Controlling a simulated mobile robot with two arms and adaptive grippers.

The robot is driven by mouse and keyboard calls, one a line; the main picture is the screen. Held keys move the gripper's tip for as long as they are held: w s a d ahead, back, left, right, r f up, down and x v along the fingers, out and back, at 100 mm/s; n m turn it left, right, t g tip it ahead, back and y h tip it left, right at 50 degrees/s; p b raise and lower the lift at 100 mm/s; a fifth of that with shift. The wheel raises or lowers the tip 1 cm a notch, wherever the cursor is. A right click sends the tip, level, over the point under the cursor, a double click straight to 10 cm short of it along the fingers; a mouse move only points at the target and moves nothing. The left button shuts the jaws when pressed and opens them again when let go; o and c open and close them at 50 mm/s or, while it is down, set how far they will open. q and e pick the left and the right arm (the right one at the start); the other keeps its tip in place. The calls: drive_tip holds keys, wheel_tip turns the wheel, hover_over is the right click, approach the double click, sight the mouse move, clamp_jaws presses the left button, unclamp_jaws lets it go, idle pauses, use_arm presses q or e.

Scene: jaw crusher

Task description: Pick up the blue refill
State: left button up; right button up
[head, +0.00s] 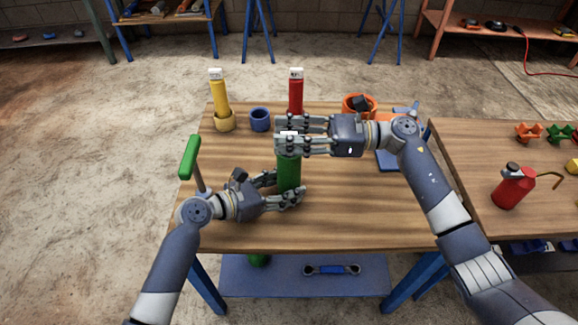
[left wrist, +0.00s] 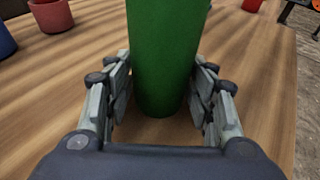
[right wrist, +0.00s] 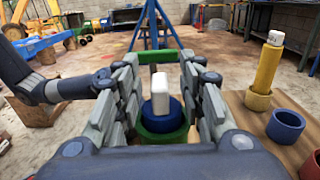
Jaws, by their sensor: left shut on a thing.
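The blue refill (right wrist: 163,120) with a white cap stands inside the open top of a green cylinder in the right wrist view. The green cylinder (head: 288,172) stands upright on the table, and its lower part fills the left wrist view (left wrist: 165,60). My left gripper (head: 284,190) is shut on the cylinder's lower part, fingers on both sides. My right gripper (head: 290,140) is at the cylinder's top. In the right wrist view my right gripper (right wrist: 160,100) is open, its fingers either side of the white cap with gaps visible. The blue refill is hidden in the head view.
A yellow refill (head: 219,95) stands in a yellow cup (head: 225,122). A blue cup (head: 260,120) is beside it, and a red refill (head: 296,92) stands farther right. A green-handled lever (head: 189,157) rises at the left edge.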

clamp_jaws()
drive_tip(key=shift+r, duration=0.1)
drive_tip(key=shift+r, duration=0.1)
wheel_tip(320, 180, up, 18)
idle(0.5)
use_arm(q)
drive_tip(key=o, duration=0.9)
drive_tip(key=shift+a, duration=0.15)
